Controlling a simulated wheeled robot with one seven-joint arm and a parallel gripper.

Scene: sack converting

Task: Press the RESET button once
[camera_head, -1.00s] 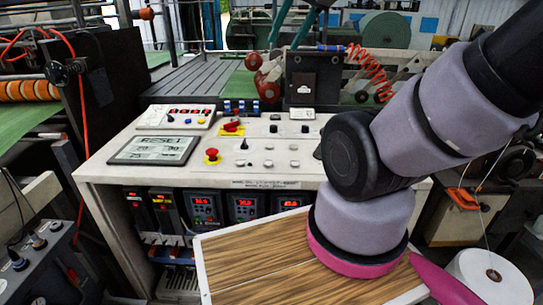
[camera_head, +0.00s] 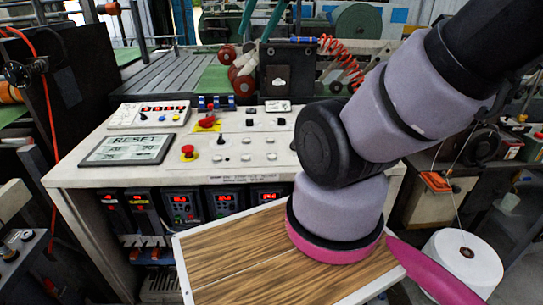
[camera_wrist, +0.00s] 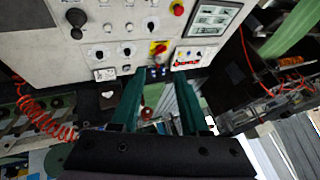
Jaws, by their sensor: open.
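The word RESET tops a framed screen panel (camera_head: 128,148) on the left of the pale control console (camera_head: 265,176) in the head view. In the wrist view the screen panel (camera_wrist: 213,18) and red button (camera_wrist: 178,9) lie at the top. I cannot tell which control is the RESET button. My gripper (camera_wrist: 157,92) shows in the wrist view with two teal fingers apart and nothing between them; it appears apart from the console.
Behind the screen panel stands a sloped box with small colored buttons (camera_head: 149,114). A red handle on a yellow plate (camera_head: 208,123) and several knobs share the console top. A coiled red hose (camera_head: 341,62) hangs behind. A white roll (camera_head: 462,262) stands at right.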

